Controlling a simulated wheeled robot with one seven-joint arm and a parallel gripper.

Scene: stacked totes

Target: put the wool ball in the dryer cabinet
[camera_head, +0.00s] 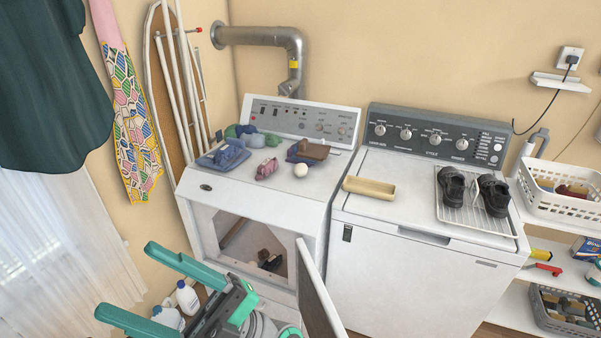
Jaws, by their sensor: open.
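The wool ball (300,170) is small, white and round. It rests on the front part of the dryer's top, to the right of some folded clothes. The dryer cabinet (328,203) is the white machine on the left. My gripper (126,280) has teal fingers and is at the lower left, in front of the dryer. Its fingers are wide apart with nothing between them, well away from the ball.
Folded clothes (226,155) lie on the dryer top. The washer (420,278) beside it carries a tan tray (369,188) and dark shoes on a white rack (468,215). Bottles (187,297) stand on the floor behind my gripper. A basket (565,205) sits on the right shelf.

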